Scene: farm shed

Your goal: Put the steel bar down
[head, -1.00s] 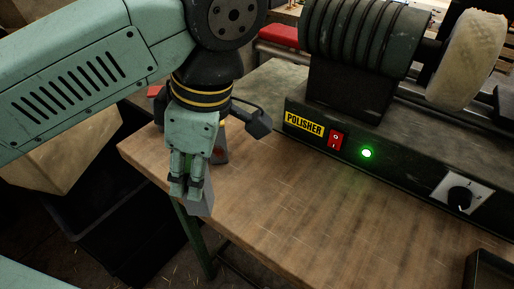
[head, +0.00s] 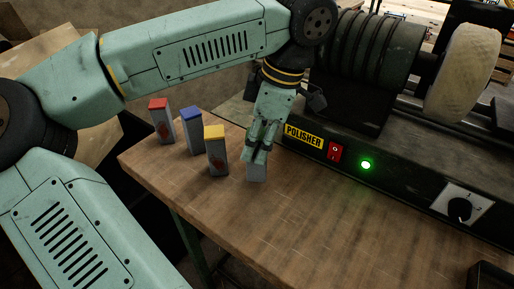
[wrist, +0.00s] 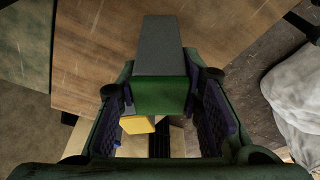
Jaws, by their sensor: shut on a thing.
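My gripper (head: 262,150) is shut on a grey steel bar (head: 257,173), which hangs upright below the fingers over the wooden bench (head: 330,225). In the wrist view the bar (wrist: 160,50) lies between the finger pads and its near end is green. The fingers hide its upper part in the head view. I cannot tell whether its lower end touches the bench top.
Bars with red (head: 158,105), blue (head: 191,115) and yellow (head: 214,132) tops stand left of my gripper. The polisher (head: 304,136), its green lamp lit, stands behind and right. The bench's front middle is clear.

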